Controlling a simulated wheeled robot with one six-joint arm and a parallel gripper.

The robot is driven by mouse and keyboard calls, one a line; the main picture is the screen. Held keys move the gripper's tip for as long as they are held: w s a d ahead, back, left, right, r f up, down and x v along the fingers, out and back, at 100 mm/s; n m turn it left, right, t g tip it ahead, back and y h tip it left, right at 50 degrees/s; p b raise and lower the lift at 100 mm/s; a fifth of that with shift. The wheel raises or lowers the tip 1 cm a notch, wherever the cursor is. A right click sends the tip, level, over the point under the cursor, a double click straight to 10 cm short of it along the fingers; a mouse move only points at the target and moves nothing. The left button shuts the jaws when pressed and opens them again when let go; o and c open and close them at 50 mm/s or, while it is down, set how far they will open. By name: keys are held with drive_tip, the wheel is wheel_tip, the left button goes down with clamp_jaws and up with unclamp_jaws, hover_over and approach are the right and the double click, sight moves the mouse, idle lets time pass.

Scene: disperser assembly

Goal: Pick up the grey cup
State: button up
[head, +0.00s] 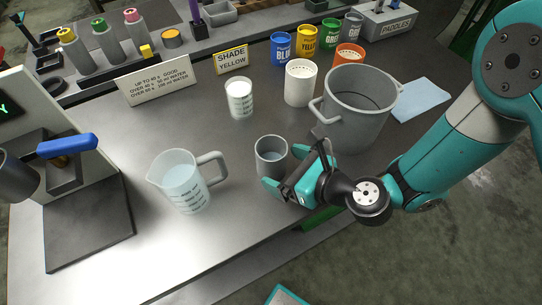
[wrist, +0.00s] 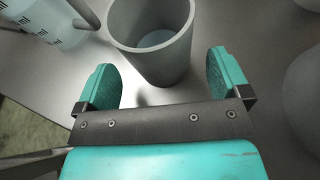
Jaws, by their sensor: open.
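The grey cup (head: 271,158) stands upright on the metal table, with some pale liquid or a light bottom visible inside. In the wrist view the cup (wrist: 153,65) is straight ahead of my gripper (wrist: 165,85). The two teal fingers are open, one to the lower left and one to the lower right of the cup. The cup lies mostly beyond the fingertips and nothing is held. In the head view my gripper (head: 297,172) is low at the cup's right and front side, near the table's front edge.
A clear measuring jug (head: 186,183) stands left of the cup. A large grey pot (head: 357,105) is close behind my gripper to the right. A small beaker (head: 239,98) and white container (head: 300,83) stand farther back. The table between jug and cup is clear.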

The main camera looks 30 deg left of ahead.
drive_tip(key=shift+x, duration=1.4)
drive_tip(key=c, duration=1.1)
drive_tip(key=shift+o, duration=0.2)
drive_tip(key=shift+r, duration=0.2)
